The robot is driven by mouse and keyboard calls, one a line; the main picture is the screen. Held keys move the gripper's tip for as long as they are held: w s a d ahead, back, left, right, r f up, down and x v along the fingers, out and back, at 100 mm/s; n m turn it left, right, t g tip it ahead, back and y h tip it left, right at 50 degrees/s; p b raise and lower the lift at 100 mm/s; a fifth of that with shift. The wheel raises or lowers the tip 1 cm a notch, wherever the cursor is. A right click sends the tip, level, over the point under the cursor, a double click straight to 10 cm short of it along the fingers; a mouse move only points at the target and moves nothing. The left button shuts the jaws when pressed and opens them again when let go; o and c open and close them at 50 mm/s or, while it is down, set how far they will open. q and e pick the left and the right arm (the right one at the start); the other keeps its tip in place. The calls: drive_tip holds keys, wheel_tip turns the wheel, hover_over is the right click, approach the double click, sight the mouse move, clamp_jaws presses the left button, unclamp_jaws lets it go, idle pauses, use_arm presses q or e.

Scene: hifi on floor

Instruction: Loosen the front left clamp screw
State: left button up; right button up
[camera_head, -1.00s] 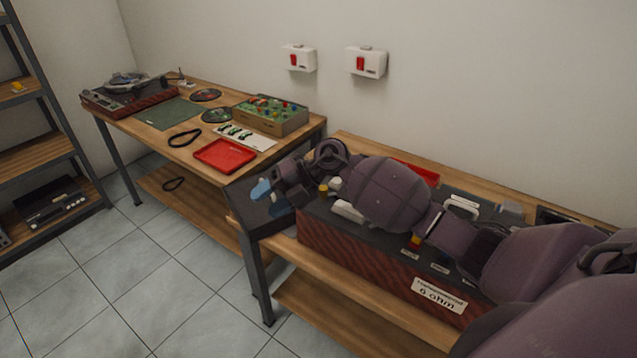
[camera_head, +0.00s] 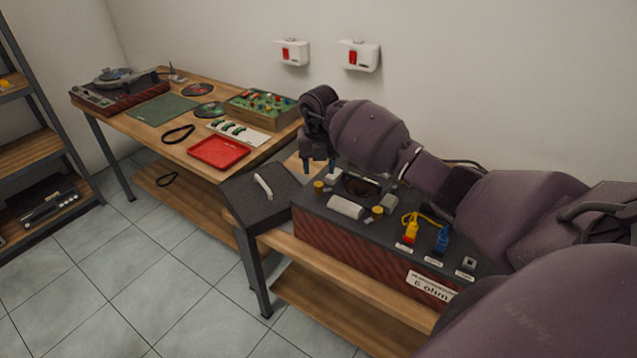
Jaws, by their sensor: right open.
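A long box with a dark top and red wood-grain front (camera_head: 350,258) stands on the right bench, with a label that seems to read "6 ohm". On its top are a yellow round knob near the left end (camera_head: 319,187) and another yellow knob (camera_head: 378,212) further right. Pale blocks (camera_head: 346,207) and a dark round recess (camera_head: 362,186) lie around them. I cannot tell which knob is the front left clamp screw. My right gripper (camera_head: 319,166) is open, fingers pointing down, above and just behind the left knob, apparently apart from it. My left gripper is not in view.
Yellow and blue plugs (camera_head: 411,230) stand on the box's right part. The left table holds a red tray (camera_head: 219,152), a turntable (camera_head: 117,88) and a green board (camera_head: 262,107).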

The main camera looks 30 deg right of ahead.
sight(319, 184)
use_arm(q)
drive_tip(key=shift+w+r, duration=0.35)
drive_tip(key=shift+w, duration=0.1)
use_arm(e)
drive_tip(key=shift+f, duration=3.05)
drive_tip(key=shift+c, duration=0.5)
drive_tip(key=c, duration=0.8)
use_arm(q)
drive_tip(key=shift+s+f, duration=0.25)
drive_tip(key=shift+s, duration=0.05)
